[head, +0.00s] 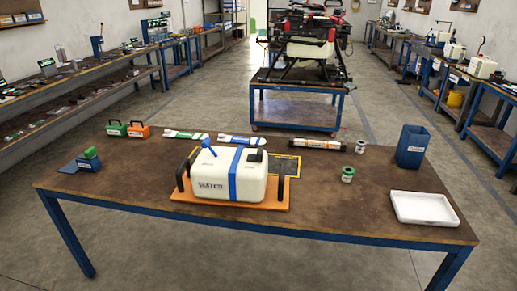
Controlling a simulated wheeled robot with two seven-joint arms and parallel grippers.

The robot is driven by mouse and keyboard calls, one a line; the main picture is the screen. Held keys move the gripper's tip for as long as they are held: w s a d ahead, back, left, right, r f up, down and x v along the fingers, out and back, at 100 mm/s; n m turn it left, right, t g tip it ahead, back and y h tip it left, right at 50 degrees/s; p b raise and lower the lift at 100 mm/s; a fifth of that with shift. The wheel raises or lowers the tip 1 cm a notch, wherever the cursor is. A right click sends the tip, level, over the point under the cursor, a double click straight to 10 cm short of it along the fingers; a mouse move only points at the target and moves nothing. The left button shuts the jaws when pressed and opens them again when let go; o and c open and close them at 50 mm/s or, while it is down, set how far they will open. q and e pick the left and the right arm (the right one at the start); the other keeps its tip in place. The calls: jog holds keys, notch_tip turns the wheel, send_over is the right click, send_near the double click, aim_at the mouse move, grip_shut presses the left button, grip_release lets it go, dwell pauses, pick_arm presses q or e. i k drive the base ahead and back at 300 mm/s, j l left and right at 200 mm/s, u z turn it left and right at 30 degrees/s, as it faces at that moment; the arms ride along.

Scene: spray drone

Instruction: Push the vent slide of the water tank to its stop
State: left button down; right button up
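The white water tank (213,175) stands on the wooden-topped table, left of its middle. It is marked WATER on the front and has a blue strap (237,175) around it. It sits on an orange base (279,204) with black upright handles (187,158) at its ends. A blue piece (208,147) sticks up at the tank's top left, and a small black piece is at the top right. I cannot tell which part is the vent slide, or how it is set. Neither of my grippers shows in the head view.
A white tray (424,221) and a blue bin (412,145) stand on the right of the table (330,215). Bottles, a dark tube (320,144) and small spools lie behind and right of the tank. Small green and orange boxes (137,130) are at the left.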

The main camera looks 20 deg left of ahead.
aim_at(257, 157)
jog(key=i+l+u, duration=0.1)
jog(key=l+u, duration=0.15)
jog(key=u, duration=0.15)
jog(key=i+l+u, duration=0.1)
jog(key=l+u, duration=0.25)
